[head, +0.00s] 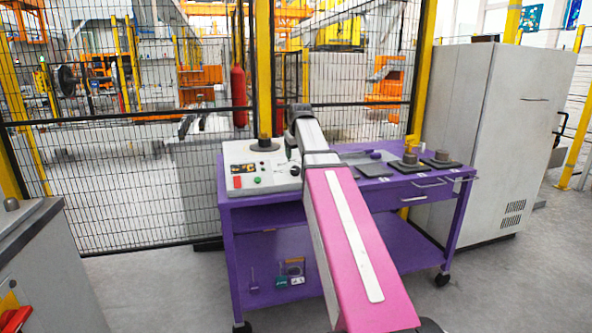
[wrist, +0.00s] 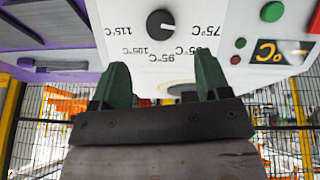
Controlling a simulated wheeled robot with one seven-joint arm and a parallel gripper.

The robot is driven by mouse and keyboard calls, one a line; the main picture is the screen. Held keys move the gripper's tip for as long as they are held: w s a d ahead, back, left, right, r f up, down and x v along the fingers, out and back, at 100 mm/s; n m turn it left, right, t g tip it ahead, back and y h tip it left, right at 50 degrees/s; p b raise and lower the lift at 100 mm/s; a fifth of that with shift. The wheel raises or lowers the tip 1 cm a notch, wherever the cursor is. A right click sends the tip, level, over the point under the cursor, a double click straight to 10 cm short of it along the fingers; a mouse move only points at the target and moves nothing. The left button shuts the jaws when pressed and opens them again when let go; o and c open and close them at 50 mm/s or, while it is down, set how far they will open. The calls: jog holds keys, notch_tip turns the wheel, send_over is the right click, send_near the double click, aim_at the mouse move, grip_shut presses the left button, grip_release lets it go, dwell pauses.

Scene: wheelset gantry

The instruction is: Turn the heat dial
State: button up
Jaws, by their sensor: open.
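The heat dial (wrist: 160,23) is a round black knob on a white panel in the wrist view. Temperature marks from 75°C to 115°C surround it, upside down in this view. A small light mark shows on the knob's right side; I cannot tell its exact setting. My gripper (wrist: 162,72) is open, with its two green fingers apart and nothing between them. The dial shows just beyond the fingertips, between them in the picture, with no visible contact.
The box stands on a purple cart (head: 340,203). It also has a red button (head: 237,182), a green button (head: 257,180) and a display (head: 242,168). Dark fixtures (head: 409,161) stand on the cart's right. A mesh fence (head: 110,180) runs behind; a grey cabinet (head: 480,130) stands right.

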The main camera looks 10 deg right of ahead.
aim_at(296, 169)
jog(key=x, duration=0.9)
jog(key=shift+c, duration=0.4)
jog(key=c, duration=0.9)
